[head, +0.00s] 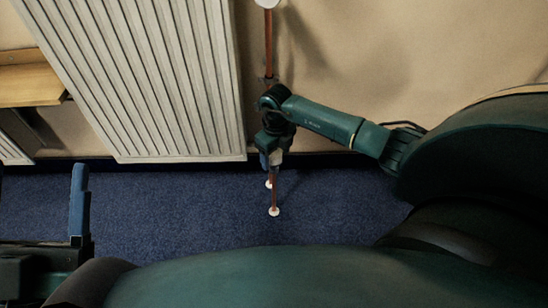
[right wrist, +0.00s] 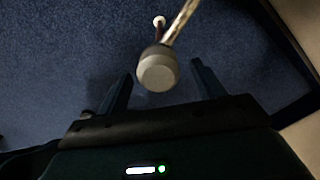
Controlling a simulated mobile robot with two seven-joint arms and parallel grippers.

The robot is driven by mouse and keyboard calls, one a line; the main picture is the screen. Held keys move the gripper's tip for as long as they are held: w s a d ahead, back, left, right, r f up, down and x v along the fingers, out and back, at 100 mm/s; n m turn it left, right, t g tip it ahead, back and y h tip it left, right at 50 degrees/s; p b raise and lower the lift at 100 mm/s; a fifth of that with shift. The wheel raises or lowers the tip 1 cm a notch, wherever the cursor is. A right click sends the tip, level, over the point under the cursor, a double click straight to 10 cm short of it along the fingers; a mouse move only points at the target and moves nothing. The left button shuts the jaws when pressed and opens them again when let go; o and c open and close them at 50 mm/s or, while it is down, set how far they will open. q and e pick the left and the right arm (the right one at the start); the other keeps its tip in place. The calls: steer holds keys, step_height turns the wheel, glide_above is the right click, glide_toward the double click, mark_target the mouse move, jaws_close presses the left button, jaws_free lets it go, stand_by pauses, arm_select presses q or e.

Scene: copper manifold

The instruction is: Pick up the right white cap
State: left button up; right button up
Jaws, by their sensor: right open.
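A white round cap (right wrist: 158,70) shows large in the right wrist view, on the near end of a pipe. My right gripper (right wrist: 161,88) is open, with one finger on each side of the cap and visible gaps between. In the head view my right gripper (head: 272,152) is at the copper pipe by the wall, and my arm hides much of that spot. A pale piece (head: 276,158) shows there; I cannot tell if it is the same cap. My left gripper (head: 79,200) is at the lower left, with one blue finger clearly visible, away from the pipes.
A ribbed white radiator (head: 150,80) hangs on the beige wall left of the copper pipe (head: 268,45). Copper pipes meet the blue carpet (head: 180,205) at white discs (head: 274,211). A wooden shelf (head: 30,85) is at the far left. The carpet around the pipes is clear.

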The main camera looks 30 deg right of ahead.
steer(key=c, duration=1.1)
